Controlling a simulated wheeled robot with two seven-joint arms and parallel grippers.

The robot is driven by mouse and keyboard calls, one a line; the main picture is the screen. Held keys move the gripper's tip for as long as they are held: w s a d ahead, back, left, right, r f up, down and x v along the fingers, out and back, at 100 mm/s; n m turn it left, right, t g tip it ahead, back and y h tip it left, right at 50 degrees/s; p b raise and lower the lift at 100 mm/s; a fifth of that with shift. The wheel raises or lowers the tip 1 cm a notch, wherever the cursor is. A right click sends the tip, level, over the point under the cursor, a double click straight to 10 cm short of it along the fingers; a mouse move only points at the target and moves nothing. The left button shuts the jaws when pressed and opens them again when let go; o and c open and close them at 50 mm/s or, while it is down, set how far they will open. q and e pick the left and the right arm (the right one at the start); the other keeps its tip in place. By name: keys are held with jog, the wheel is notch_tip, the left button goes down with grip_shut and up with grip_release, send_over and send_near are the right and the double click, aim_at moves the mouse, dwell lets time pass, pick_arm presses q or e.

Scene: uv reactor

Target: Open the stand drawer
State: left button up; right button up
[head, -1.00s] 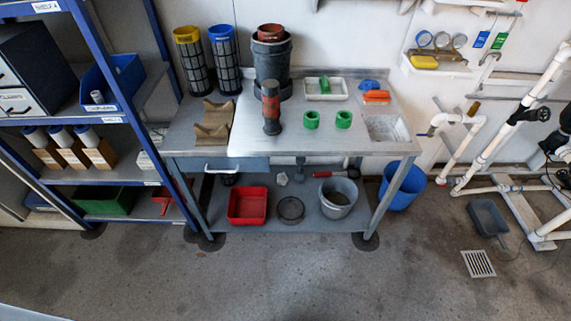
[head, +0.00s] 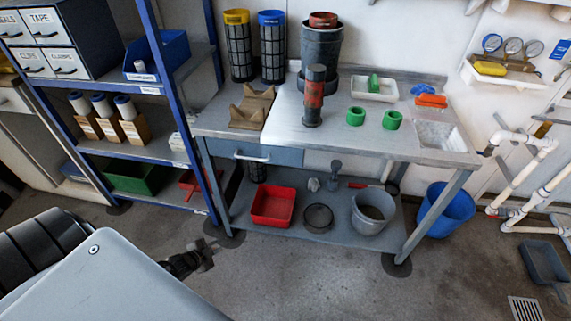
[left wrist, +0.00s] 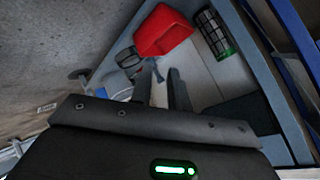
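The stand (head: 430,150) is a grey metal workbench with a lower shelf. Its drawer (head: 285,156) has a blue-grey front with a pale bar handle (head: 252,157), under the left part of the top. The drawer looks shut. My left gripper (head: 208,254) is dark and sits low, in front of and left of the stand, below the drawer and apart from it. In the left wrist view its two dark fingers (left wrist: 160,90) stand apart with a pale gap and nothing visible between them. My right gripper is not in view.
A blue-framed shelf unit (head: 165,90) stands close left of the stand. The lower shelf holds a red bin (head: 273,205), also in the left wrist view (left wrist: 163,32), and a grey bucket (head: 373,212). A blue bucket (head: 447,212) stands to the right. The floor in front is clear.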

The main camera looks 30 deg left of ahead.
pick_arm(q)
jog(key=w+a+r+m+t+h+b, duration=0.2)
jog(key=w+a+r+m+t+b, duration=0.25)
jog(key=w+r, duration=0.55)
jog(key=m+t+h+b, duration=0.2)
jog(key=m+h+b, duration=0.45)
jog(key=m, duration=0.45)
send_near(250, 158)
jog(key=shift+h, duration=0.25)
jog(key=x, duration=1)
jog(key=shift+w+a+f, duration=0.15)
jog(key=shift+a+f, duration=0.05)
jog(key=shift+f, duration=0.1)
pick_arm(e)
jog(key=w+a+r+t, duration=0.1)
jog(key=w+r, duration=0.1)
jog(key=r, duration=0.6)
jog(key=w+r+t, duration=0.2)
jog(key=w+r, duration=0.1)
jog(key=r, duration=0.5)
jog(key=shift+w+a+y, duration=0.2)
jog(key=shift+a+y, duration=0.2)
pick_arm(q)
jog(key=shift+c, duration=0.4)
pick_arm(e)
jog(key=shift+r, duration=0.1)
pick_arm(q)
grip_shut()
